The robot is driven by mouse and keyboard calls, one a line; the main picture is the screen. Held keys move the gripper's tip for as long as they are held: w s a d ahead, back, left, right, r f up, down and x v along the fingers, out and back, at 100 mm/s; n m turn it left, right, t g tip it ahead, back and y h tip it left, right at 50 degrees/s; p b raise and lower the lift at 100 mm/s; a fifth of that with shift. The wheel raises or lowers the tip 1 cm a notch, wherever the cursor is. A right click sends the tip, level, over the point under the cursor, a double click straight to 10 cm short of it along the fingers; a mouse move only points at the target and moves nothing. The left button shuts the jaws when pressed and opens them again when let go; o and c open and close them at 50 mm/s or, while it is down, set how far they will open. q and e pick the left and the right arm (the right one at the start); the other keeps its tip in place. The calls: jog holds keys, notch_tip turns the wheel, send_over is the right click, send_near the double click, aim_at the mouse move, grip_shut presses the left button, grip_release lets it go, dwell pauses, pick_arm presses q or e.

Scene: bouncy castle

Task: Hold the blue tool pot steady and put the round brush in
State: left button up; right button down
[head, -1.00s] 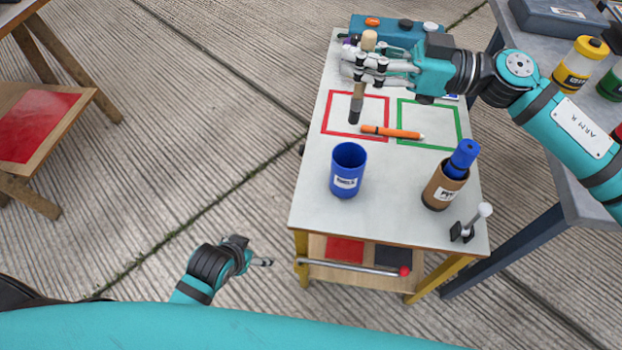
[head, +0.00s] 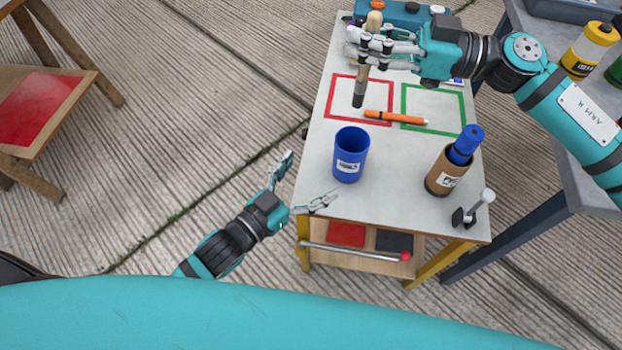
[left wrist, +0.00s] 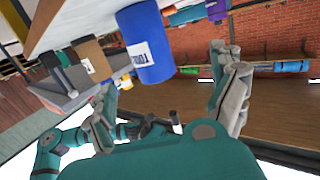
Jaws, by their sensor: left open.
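The blue tool pot (head: 351,154) stands upright on the table, near its left front part, with a white label. It also shows in the left wrist view (left wrist: 147,45). My left gripper (head: 303,178) is open and empty, low and left of the pot, apart from it at the table's front left corner. My right gripper (head: 372,50) is shut on the round brush (head: 359,88), which hangs roughly upright with its dark end down, above the red square. The brush's wooden handle sticks up above the fingers.
An orange marker (head: 396,117) lies across the red and green outlines. A brown pot (head: 441,180) with a blue item stands right of the blue pot. A small clamp-like piece (head: 473,208) is at the front right corner. A blue rack (head: 405,14) stands at the back.

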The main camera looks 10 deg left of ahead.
aim_at(360, 140)
pick_arm(q)
jog(key=shift+s+d+r, duration=0.35)
jog(key=shift+s+d, duration=0.1)
jog(key=shift+d+r+h, duration=0.15)
jog(key=shift+d+h, duration=0.05)
jog(key=shift+h, duration=0.1)
jog(key=x, duration=1.1)
jog(key=shift+w+d, duration=0.15)
jog(key=shift+w, duration=0.2)
jog(key=c, duration=1.5)
